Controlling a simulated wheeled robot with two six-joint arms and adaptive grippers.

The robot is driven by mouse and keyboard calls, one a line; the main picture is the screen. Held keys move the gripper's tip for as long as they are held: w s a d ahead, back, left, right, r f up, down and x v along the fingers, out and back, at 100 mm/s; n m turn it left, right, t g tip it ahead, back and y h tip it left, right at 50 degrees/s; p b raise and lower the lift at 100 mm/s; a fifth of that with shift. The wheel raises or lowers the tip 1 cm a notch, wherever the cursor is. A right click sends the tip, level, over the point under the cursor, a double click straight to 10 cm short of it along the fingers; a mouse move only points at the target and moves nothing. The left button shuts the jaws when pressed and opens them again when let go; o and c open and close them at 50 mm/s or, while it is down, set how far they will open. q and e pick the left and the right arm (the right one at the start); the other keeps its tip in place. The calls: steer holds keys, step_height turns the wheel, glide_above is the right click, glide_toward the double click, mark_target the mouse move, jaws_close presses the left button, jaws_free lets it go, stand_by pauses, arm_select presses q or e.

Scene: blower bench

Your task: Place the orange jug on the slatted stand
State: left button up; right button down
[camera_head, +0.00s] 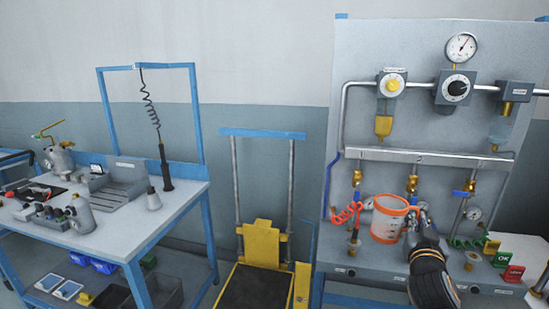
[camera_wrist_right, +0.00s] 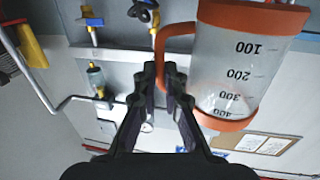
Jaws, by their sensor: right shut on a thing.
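The orange jug (camera_head: 389,220) is a clear measuring jug with orange rim, base and handle, upright in front of the blower bench panel. My right gripper (camera_head: 418,219) is at its right side. In the right wrist view the jug (camera_wrist_right: 238,70) appears upside down, with its scale showing, and my right gripper (camera_wrist_right: 163,75) is shut on its orange handle. I cannot tell whether the jug's base touches the bench top. I cannot make out a slatted stand in either view. My left gripper is not in view.
The bench panel (camera_head: 400,60) carries a gauge (camera_head: 461,47), regulators and pipes. A red coiled hose (camera_head: 346,214) hangs left of the jug; green and red signs (camera_head: 503,257) stand to its right. A yellow lift cart (camera_head: 262,245) and a cluttered blue-framed table (camera_head: 150,225) are further left.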

steer(key=a+f+n+t+y+b, duration=0.1)
steer(key=a+f+n+y, duration=0.2)
steer(key=a+f+y, duration=0.4)
arm_select(q)
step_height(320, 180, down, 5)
steer(key=b, duration=0.4)
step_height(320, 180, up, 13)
steer(key=p, duration=1.3)
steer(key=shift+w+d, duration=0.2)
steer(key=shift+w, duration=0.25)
arm_select(e)
steer(key=s+a+f+n, duration=0.1)
steer(key=s+a+f, duration=0.8)
steer(key=s+a, duration=0.1)
steer(key=shift+s+a+f+n+t, duration=0.2)
steer(key=shift+a+f+n+t, duration=0.1)
steer(key=shift+f+n, duration=0.1)
